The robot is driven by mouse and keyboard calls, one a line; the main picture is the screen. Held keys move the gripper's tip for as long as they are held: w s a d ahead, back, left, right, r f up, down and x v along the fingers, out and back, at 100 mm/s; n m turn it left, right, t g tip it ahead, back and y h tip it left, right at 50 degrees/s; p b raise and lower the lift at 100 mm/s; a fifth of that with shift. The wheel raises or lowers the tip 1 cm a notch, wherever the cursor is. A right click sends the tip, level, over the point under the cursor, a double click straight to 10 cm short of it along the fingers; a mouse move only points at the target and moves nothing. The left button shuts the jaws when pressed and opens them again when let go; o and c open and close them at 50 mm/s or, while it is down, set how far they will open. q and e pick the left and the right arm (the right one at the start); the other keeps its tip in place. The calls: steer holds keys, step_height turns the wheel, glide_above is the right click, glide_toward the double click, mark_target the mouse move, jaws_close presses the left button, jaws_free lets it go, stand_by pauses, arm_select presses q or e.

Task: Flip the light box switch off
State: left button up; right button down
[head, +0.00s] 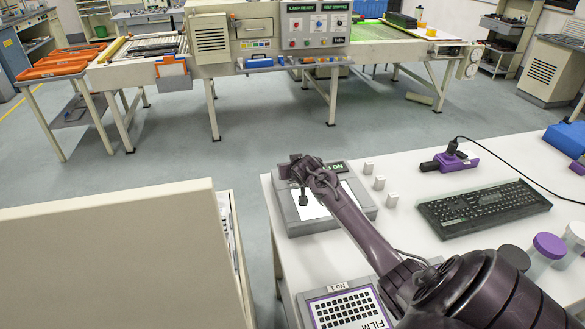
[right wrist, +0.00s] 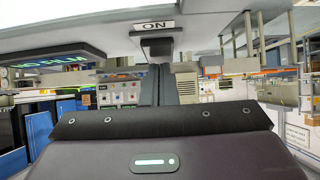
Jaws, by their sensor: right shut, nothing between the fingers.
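The light box (head: 360,210) sits on the white table's far-left corner, a grey frame with a bright white panel and a small dark display with green letters. My right arm reaches over it from the lower right. My right gripper (head: 303,201) is shut and empty, pointing down at the box's left part. In the right wrist view, which looks upside down, the shut dark fingers (right wrist: 174,85) reach toward a white ON label (right wrist: 154,26). My left gripper is not in view.
Small white blocks (head: 379,182) stand right of the light box. A framed film sheet (head: 345,308) is nearer. A beige cabinet (head: 120,262) stands left, across a gap.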

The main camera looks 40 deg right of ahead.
steer(key=shift+w+d+r+g+p, duration=0.15)
steer(key=shift+r+g+p, duration=0.15)
steer(key=shift+p, duration=0.45)
steer(key=shift+f, duration=0.45)
steer(key=shift+b, duration=0.3)
steer(key=shift+w+d+r, duration=0.25)
steer(key=shift+w+d, duration=0.1)
steer(key=shift+w, duration=0.25)
